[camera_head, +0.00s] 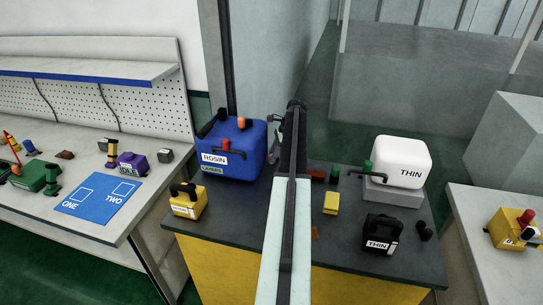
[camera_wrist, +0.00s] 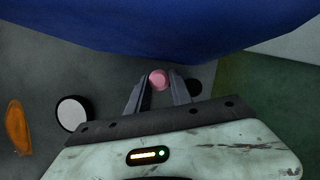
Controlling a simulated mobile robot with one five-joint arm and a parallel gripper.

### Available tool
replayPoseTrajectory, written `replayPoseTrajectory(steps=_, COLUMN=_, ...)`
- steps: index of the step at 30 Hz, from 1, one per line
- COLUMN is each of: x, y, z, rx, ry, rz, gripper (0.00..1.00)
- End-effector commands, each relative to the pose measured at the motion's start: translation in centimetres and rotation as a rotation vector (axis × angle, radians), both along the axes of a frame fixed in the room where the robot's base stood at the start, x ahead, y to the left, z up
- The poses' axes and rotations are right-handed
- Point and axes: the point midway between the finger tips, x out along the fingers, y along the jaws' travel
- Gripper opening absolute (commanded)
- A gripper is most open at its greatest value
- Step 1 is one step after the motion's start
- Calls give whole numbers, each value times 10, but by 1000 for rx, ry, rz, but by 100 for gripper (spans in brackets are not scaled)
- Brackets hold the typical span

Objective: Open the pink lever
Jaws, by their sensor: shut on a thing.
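The pink lever (camera_wrist: 158,79) shows in the wrist view as a small round pink end between my fingertips, close to the blue container's side. My gripper (camera_wrist: 158,88) is shut on it, with one dark finger on each side. In the head view my arm reaches forward to the right side of the blue ROSIN container (camera_head: 244,140).
A white THIN container (camera_head: 402,160) stands on a grey block at the right of the dark tabletop (camera_head: 330,270). A black THIN can (camera_head: 381,234), a yellow block (camera_head: 331,203) and a yellow can (camera_head: 188,202) stand nearer. A bench with a blue mat (camera_head: 98,198) is at left.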

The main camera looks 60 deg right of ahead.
Motion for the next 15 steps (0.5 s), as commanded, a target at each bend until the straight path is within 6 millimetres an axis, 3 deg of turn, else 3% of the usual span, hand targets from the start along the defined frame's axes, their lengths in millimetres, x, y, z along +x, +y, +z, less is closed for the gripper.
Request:
replayPoseTrajectory(steps=6, x=-11, y=-8, z=0, rx=1, ry=1, rz=254, gripper=0)
replayPoseTrajectory(steps=15, x=-13, y=-8, z=0, rx=0, ry=0, rz=303, gripper=0)
